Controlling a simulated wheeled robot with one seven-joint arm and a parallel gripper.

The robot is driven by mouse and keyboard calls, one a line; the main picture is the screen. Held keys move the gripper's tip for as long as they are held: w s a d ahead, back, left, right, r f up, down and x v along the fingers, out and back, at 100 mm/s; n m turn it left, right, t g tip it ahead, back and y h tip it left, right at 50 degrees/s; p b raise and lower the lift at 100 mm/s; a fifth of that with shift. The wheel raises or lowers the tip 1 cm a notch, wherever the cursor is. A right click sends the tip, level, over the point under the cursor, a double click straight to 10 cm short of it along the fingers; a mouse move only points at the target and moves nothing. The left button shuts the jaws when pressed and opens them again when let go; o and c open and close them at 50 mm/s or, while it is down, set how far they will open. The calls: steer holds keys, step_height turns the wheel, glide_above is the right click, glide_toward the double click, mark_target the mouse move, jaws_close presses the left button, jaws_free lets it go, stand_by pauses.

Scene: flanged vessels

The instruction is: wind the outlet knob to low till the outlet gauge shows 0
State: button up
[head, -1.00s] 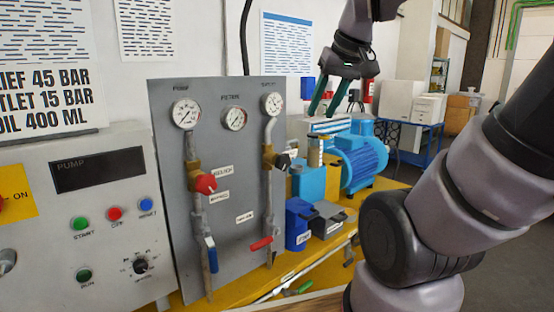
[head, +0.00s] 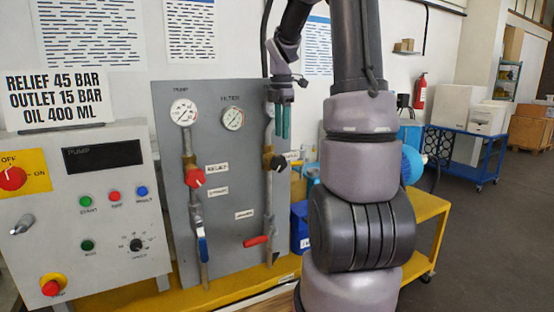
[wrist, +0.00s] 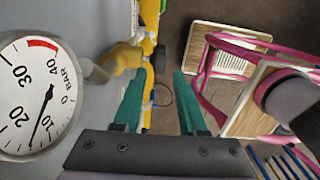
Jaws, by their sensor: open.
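The outlet knob (head: 279,162) is the dark knob on the brass valve of the right-hand pipe. A dark round end, seemingly this knob, shows ahead of the fingers in the wrist view (wrist: 160,58). My gripper (head: 281,123) is open and empty, green fingers pointing down just above the knob; its fingers also show in the wrist view (wrist: 158,95). In the head view my gripper hides the outlet gauge. A gauge at the left of the wrist view, seemingly the outlet gauge (wrist: 30,95), has its needle between 10 and 20 bar.
The red relief knob (head: 194,177) is on the left pipe. A red lever (head: 256,241) and a blue lever (head: 203,248) sit lower on the grey panel (head: 225,180). The control box (head: 110,240) stands left. My arm hides part of the yellow bench.

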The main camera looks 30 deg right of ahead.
mark_target(282, 157)
step_height(282, 157, down, 10)
steer(key=shift+r, duration=0.25)
jaws_close()
